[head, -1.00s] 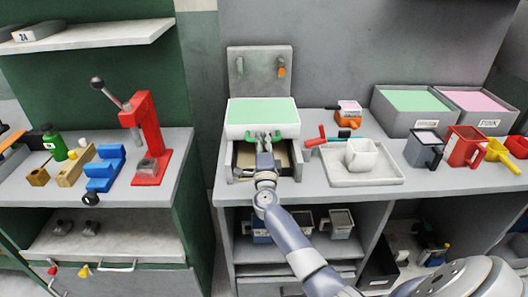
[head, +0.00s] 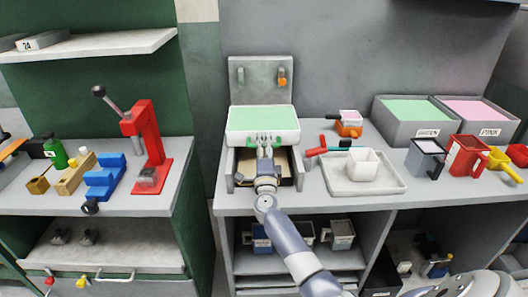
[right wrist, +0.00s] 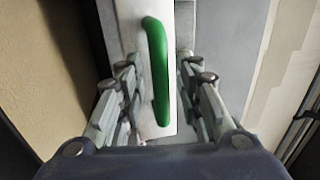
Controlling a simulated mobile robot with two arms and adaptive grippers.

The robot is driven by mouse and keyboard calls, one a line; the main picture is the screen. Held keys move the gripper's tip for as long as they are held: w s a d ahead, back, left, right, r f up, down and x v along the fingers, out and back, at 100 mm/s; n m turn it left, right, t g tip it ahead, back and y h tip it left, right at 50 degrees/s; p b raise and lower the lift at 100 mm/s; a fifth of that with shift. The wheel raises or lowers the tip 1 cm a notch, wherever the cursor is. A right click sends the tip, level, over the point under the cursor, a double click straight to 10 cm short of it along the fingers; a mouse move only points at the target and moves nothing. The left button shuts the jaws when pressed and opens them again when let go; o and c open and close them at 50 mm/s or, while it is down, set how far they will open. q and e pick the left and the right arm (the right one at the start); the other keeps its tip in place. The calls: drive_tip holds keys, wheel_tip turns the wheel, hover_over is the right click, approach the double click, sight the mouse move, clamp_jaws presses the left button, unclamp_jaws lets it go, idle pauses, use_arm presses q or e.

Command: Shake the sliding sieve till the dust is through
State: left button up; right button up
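The sieve (head: 262,139) is a white frame with a level green layer of dust (head: 262,119) on top. It sits over an open-fronted grey box (head: 229,180) with a tan inside. A green handle is on its front, and shows as a long green bar in the right wrist view (right wrist: 158,75). My right gripper (head: 265,143) reaches the handle from the front. In the right wrist view its fingers (right wrist: 158,88) stand on both sides of the bar, with gaps visible. The fingertip contact is not clear. My left gripper is not in view.
A grey tray (head: 392,184) with a white cup (head: 363,163) stands close on the right. Green (head: 379,117) and pink (head: 444,119) bins are farther right. A red press (head: 150,140) is on the left bench, across a gap. A backboard (head: 261,72) rises behind the sieve.

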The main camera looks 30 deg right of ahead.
drive_tip(key=v, duration=1.2)
drive_tip(key=shift+w, duration=0.1)
drive_tip(key=shift+a, duration=0.1)
